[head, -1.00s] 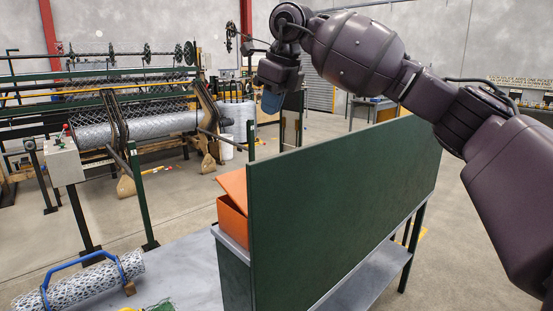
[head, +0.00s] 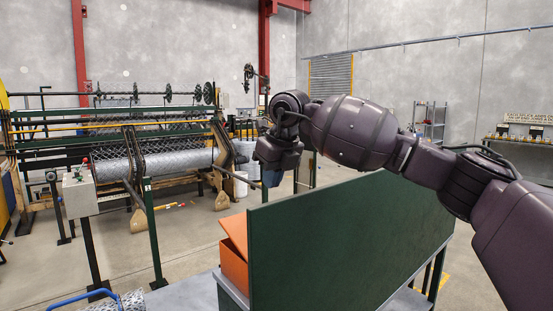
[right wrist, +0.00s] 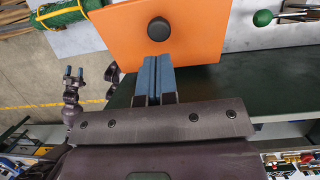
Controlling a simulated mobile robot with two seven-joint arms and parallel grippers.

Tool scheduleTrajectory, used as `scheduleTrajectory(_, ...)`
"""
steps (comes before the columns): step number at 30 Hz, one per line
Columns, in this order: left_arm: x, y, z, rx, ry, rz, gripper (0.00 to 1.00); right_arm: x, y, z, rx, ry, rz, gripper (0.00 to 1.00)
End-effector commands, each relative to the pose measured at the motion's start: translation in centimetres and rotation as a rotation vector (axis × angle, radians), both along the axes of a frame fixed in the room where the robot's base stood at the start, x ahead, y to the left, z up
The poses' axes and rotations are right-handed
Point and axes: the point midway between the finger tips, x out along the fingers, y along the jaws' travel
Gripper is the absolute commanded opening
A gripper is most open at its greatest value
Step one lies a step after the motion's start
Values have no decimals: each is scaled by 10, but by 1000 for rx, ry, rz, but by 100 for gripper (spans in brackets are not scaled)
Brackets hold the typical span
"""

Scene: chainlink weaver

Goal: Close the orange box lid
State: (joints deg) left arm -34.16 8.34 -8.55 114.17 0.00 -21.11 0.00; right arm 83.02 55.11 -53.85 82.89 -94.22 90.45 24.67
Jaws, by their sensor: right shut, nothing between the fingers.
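The orange box (head: 233,270) stands on the grey bench, partly hidden behind a green panel. Its orange lid (head: 236,233) is raised and tilted. In the right wrist view the lid (right wrist: 186,30) is a flat orange plate with a dark round knob (right wrist: 158,29). My right gripper (head: 272,178) is above and slightly right of the lid in the head view. Its blue fingers (right wrist: 157,62) are shut and empty, and they overlap the lid just below the knob in the picture; contact cannot be told. My left gripper (right wrist: 74,72) shows small at the left there, fingers apart.
The green panel (head: 350,235) stands upright beside the box. A green mesh roll (right wrist: 58,12) and a green ball-shaped handle (right wrist: 262,18) lie near the lid. A weaving machine stands behind.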

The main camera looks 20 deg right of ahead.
Motion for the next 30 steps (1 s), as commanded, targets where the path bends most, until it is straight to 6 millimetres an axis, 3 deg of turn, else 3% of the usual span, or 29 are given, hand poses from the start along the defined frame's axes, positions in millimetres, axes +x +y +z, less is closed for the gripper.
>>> scheduleTrajectory(6, -1, 0, 6, -1, 2, 1, 60, 10, 5, -32, 0, 2, 0, 0)
scheduleTrajectory(12, -6, 0, 5, -3, 13, 5, 60, 16, 7, -49, 1, 0, 0, 0)
scheduleTrajectory(30, -7, 0, -5, -4, 17, 5, 60, 21, 9, -62, 1, 0, 0, 0)
